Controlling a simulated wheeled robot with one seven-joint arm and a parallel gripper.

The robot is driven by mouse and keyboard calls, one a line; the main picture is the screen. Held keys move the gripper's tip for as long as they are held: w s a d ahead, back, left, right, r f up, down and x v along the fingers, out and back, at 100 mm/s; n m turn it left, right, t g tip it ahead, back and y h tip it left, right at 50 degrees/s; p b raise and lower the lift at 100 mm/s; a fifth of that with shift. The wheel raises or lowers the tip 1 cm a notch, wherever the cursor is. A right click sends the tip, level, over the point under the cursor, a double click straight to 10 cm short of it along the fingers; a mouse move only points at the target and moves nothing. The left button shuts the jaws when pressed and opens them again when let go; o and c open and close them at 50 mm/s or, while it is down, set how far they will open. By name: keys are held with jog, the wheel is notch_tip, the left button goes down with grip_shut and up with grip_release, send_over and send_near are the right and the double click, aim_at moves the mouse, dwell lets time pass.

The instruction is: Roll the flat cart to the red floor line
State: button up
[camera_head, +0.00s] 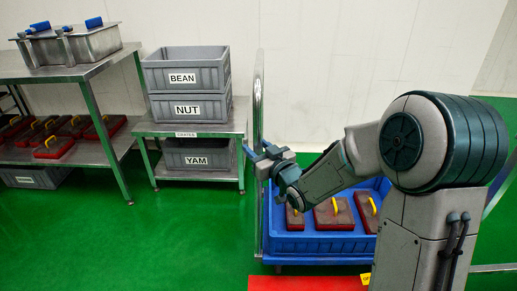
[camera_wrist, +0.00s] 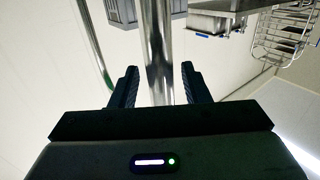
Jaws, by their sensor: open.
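The flat cart (camera_head: 300,262) stands on the green floor at the centre right and carries a blue crate (camera_head: 318,243). Its upright metal handle (camera_head: 259,95) rises at its left end. The handle also shows in the wrist view (camera_wrist: 158,40). My gripper (camera_head: 257,150) is at the handle, above the crate's left end. In the wrist view my gripper (camera_wrist: 158,78) is open, with the bar between its two fingers. A red floor line (camera_head: 305,283) shows at the bottom, just in front of the cart. My arm hides the cart's right part.
Red blocks with yellow handles (camera_head: 334,213) lie in the blue crate. Left of the cart, a low metal stand (camera_head: 190,128) holds grey crates marked BEAN, NUT and YAM. A steel table (camera_head: 60,72) stands further left. The green floor (camera_head: 190,245) at front left is clear.

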jog(key=b+v, duration=0.7)
jog(key=v, duration=0.6)
jog(key=shift+s+d, duration=0.2)
jog(key=shift+s, duration=0.1)
jog(key=shift+b, duration=0.3)
